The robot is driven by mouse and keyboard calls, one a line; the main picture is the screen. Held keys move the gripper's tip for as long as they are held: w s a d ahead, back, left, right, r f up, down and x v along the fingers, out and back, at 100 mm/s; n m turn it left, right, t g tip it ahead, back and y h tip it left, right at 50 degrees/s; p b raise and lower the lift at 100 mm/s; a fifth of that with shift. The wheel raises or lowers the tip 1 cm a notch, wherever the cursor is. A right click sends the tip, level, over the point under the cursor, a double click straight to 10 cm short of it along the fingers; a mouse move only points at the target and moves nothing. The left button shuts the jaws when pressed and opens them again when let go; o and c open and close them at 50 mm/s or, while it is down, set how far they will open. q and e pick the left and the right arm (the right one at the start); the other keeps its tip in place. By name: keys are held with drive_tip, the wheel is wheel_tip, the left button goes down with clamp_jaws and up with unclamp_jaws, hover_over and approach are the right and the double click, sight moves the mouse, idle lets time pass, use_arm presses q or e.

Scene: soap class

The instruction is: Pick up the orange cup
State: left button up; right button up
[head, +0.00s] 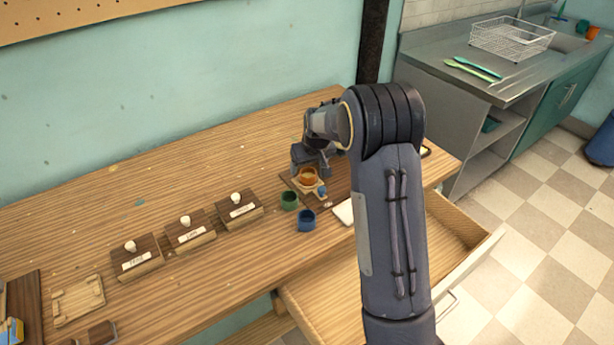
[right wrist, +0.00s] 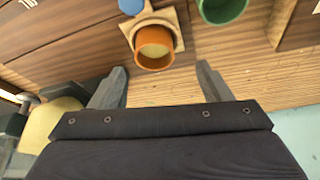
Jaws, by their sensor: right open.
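The orange cup (head: 307,176) stands on a small light wooden square on the workbench. In the right wrist view the orange cup (right wrist: 154,50) lies ahead of my fingers, roughly centred between them. My right gripper (head: 312,165) is over the bench just behind the cup. In the right wrist view my right gripper (right wrist: 160,75) has its fingers spread apart with nothing between them. The left gripper is not in view.
A green cup (head: 289,200) and a blue cup (head: 306,220) stand close in front of the orange cup. Several labelled wooden blocks with white knobs, one here (head: 240,208), stand to the left. An open drawer (head: 330,290) juts out below the bench (head: 190,150).

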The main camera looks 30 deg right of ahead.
sight(309, 173)
drive_tip(key=x, duration=0.3)
drive_tip(key=p+x, duration=0.1)
drive_tip(key=x, duration=0.1)
drive_tip(key=shift+s+d+f, duration=0.2)
drive_tip(key=shift+d+f, duration=0.1)
drive_tip(key=c, duration=1)
